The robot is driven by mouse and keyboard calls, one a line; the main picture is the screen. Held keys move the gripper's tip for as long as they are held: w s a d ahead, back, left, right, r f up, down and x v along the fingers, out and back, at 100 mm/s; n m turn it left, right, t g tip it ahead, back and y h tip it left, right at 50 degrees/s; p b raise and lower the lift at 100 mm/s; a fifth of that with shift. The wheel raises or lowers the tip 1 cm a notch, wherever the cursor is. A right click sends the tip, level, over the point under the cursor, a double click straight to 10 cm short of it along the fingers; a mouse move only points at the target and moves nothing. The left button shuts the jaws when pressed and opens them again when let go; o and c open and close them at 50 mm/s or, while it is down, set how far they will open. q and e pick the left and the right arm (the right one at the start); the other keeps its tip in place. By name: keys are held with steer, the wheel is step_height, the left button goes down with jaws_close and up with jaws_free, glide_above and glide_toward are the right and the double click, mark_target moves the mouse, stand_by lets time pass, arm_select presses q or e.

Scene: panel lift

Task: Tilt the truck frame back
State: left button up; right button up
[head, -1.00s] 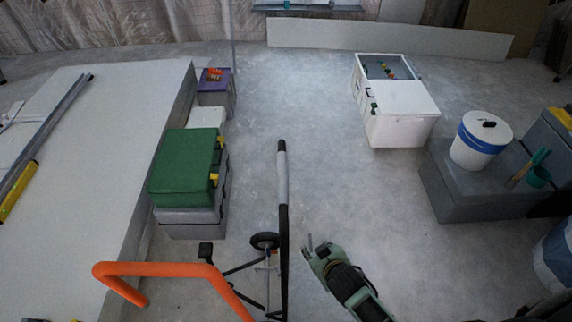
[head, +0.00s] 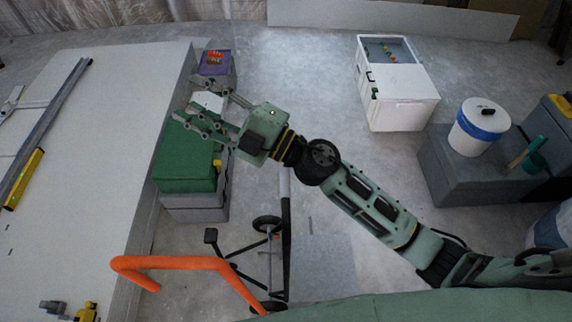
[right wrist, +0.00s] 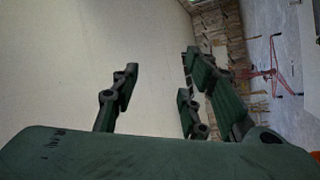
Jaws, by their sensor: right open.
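The truck frame (head: 286,245) stands low in the middle of the head view. It has a dark upright with a grey upper end, small black wheels and thin legs. A bent orange bar (head: 185,263) shows beside it at the lower left; I cannot tell how they join. My right gripper (head: 200,102) is open and empty, its fingers spread above the green case, well beyond the frame's upright. The right wrist view shows the open fingers (right wrist: 155,95) before a pale surface. My left gripper is not in view.
A large pale panel stack (head: 90,180) fills the left. The green case (head: 185,170) and a purple box (head: 217,62) stand along its edge. A white cabinet (head: 400,112) and a bucket (head: 480,128) on a grey block (head: 455,185) are at right. Floor between is clear.

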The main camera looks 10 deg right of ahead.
steer(key=s+a+f+n+g+h, duration=0.2)
steer(key=f+n+g, duration=0.3)
steer(key=s+a+f+n+g+h, duration=0.1)
steer(key=s+a+f+n+g, duration=0.1)
steer(key=f+n+g, duration=0.35)
steer(key=w+d+f+g+h, duration=0.1)
steer(key=w+d+f+h, duration=0.1)
steer(key=d+f+h, duration=0.35)
steer(key=w+d+f+h, duration=0.2)
steer(key=d+h, duration=0.1)
steer(key=d, duration=0.6)
steer(key=w+d+f+g+h, duration=0.1)
steer(key=d+f+h, duration=0.25)
steer(key=d, duration=0.35)
steer(key=shift+t, duration=0.25)
steer(key=p+x, duration=0.2)
steer(key=x, duration=0.3)
steer(key=shift+w+f+p, duration=0.15)
steer(key=shift+f+p, duration=0.15)
steer(key=shift+p, duration=0.1)
steer(key=shift+a+f, duration=0.1)
steer(key=shift+f, duration=0.45)
jaws_close()
